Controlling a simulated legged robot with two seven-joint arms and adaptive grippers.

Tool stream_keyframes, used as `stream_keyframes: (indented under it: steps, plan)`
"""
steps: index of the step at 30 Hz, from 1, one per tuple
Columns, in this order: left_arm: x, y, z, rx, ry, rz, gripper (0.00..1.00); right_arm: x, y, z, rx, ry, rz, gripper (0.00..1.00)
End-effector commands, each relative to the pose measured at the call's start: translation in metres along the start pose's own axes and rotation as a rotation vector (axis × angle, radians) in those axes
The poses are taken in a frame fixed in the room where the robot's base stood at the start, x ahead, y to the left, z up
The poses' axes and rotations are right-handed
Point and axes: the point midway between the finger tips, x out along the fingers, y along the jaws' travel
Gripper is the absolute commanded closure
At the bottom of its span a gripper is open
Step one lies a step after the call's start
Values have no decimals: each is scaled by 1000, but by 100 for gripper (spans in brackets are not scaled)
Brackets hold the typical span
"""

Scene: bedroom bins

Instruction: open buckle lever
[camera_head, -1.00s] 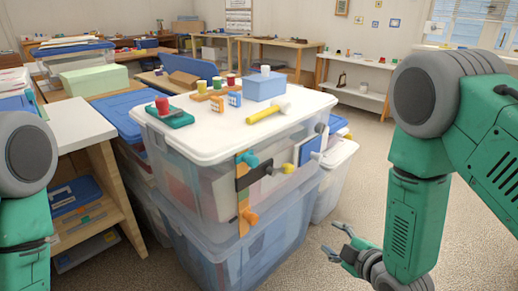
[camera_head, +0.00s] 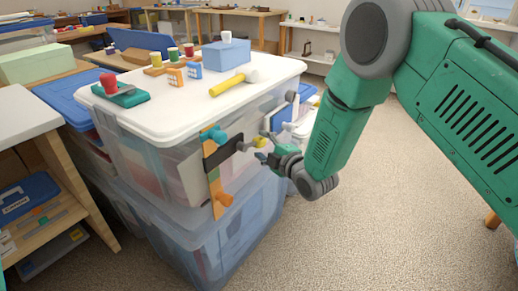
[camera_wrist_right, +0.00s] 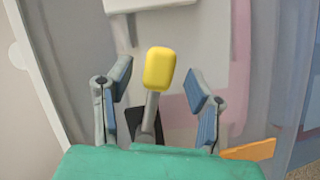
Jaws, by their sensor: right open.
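The buckle lever has a yellow knob (camera_head: 260,142) on a grey shaft and sits on the front of the upper clear bin, by a black plate (camera_head: 222,153). My right gripper (camera_head: 268,159) is at the bin front beside the knob. In the right wrist view the yellow knob (camera_wrist_right: 158,68) stands between the two spread fingers of the right gripper (camera_wrist_right: 157,82), with a gap on both sides. The grey shaft (camera_wrist_right: 149,112) runs down behind the knob towards the black plate. My left gripper is out of view.
The white lid (camera_head: 180,110) carries a yellow-handled hammer (camera_head: 230,84), a blue box (camera_head: 222,55) and small blocks. A wooden shelf unit (camera_head: 65,170) stands left; open carpet (camera_head: 400,200) lies right.

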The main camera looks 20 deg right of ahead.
Motion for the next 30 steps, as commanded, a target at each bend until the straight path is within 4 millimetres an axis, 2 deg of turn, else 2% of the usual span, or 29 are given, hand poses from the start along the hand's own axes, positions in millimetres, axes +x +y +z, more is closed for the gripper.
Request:
stream_keyframes:
  steps: [6,15,19,30]
  plan:
    - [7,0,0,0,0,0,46,18,-1,0,0,0,0,53]
    - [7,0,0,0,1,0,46,20,0,0,0,-1,-2,53]
    - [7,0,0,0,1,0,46,20,0,0,0,-1,-2,99]
    - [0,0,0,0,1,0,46,12,-4,-2,30,-1,-17,100]
